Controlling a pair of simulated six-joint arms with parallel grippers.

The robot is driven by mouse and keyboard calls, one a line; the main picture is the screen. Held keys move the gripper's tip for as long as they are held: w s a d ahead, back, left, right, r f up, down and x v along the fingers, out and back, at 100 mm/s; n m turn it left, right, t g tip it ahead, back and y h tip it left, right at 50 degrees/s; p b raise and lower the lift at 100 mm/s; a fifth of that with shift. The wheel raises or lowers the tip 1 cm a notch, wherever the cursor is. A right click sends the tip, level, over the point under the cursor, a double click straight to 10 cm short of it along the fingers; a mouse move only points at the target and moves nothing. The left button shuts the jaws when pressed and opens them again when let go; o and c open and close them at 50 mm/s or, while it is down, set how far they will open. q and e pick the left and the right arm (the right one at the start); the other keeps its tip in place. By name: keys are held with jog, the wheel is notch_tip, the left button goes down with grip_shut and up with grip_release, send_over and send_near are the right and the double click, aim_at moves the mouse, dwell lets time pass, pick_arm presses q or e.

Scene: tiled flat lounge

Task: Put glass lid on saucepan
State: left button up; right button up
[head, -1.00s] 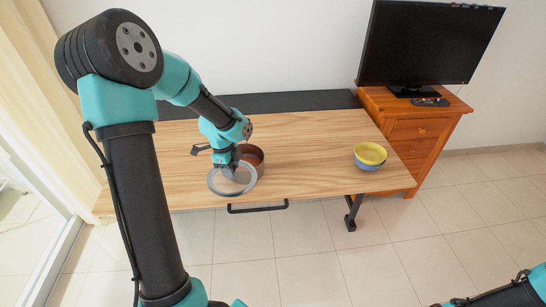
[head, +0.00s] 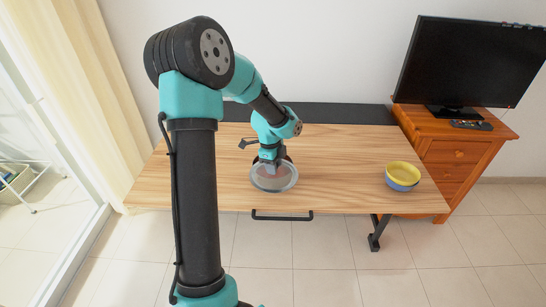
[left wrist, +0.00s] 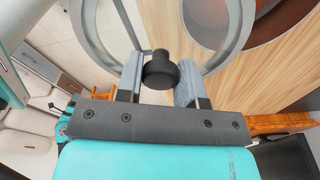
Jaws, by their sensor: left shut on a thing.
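My left gripper (head: 273,168) is shut on the dark knob of the glass lid (head: 286,185), over the front part of the table. In the left wrist view the black knob sits between the two fingers (left wrist: 160,78), and the lid's grey rim (left wrist: 97,40) curves around them. The saucepan is mostly hidden behind the gripper and lid in the head view. The left wrist view shows its reddish-brown inside (left wrist: 275,18) at the top right, cut by the frame edge and partly beyond the lid's rim. The lid is not seated on it. My right gripper is out of view.
A yellow bowl (head: 403,172) stacked in a blue bowl (head: 402,186) stands at the right end of the wooden table (head: 340,165). The table between lid and bowls is clear. A wooden cabinet (head: 455,160) with a television (head: 470,65) stands beyond the right end.

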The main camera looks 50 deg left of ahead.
pick_arm(q)
jog(key=w+a, duration=0.6)
jog(key=a, duration=0.1)
jog(key=shift+w+a+f, duration=0.35)
jog(key=shift+f, duration=0.1)
jog(key=shift+w+a+f, duration=0.1)
jog(key=shift+a+f, duration=0.05)
jog(key=shift+f, duration=0.75)
jog(key=shift+w+a+f, duration=0.1)
jog(key=shift+f, duration=0.75)
jog(key=shift+f, duration=0.1)
jog(key=o, duration=1.1)
jog(key=r, duration=0.4)
jog(key=a+r, duration=0.1)
jog(key=r, duration=0.7)
jog(key=shift+s+a, duration=0.15)
jog(key=shift+s, duration=0.1)
